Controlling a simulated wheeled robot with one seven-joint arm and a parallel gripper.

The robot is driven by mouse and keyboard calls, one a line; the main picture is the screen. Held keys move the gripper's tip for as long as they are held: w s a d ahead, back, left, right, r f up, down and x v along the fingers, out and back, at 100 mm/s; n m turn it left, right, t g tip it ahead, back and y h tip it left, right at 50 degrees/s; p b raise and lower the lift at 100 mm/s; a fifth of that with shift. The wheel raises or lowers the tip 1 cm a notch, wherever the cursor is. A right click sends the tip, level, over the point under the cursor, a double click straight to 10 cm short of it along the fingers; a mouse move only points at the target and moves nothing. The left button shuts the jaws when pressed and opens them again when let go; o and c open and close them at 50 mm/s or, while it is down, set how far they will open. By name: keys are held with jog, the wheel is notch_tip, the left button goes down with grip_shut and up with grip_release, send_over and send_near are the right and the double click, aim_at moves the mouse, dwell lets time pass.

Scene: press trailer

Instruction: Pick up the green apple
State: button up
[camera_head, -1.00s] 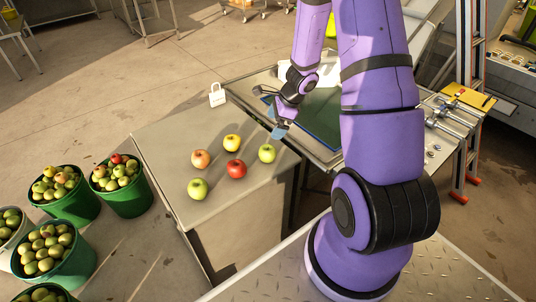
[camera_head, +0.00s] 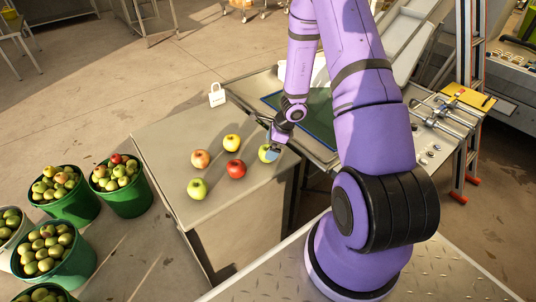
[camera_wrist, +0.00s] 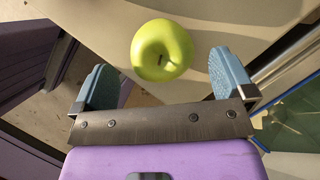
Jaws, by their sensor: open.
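A green apple (camera_head: 265,153) sits at the right edge of the grey table, partly hidden behind my gripper (camera_head: 273,150). In the wrist view the green apple (camera_wrist: 162,50) lies just ahead of my gripper (camera_wrist: 166,80), centred between its two blue fingertips. The fingers are apart and do not touch it. A second green apple (camera_head: 197,188) sits at the table's front left.
A red apple (camera_head: 236,169), a yellow apple (camera_head: 231,143) and a reddish-yellow apple (camera_head: 200,159) stand on the table (camera_head: 160,145) to the left. A white tag-like block (camera_head: 217,95) stands behind. Green buckets (camera_head: 125,198) of apples stand on the floor at left.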

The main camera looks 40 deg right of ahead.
jog(key=shift+x, duration=1.7)
jog(key=c, duration=1.1)
jog(key=shift+o, duration=0.2)
jog(key=shift+w+r, duration=0.1)
jog(key=shift+r, duration=0.05)
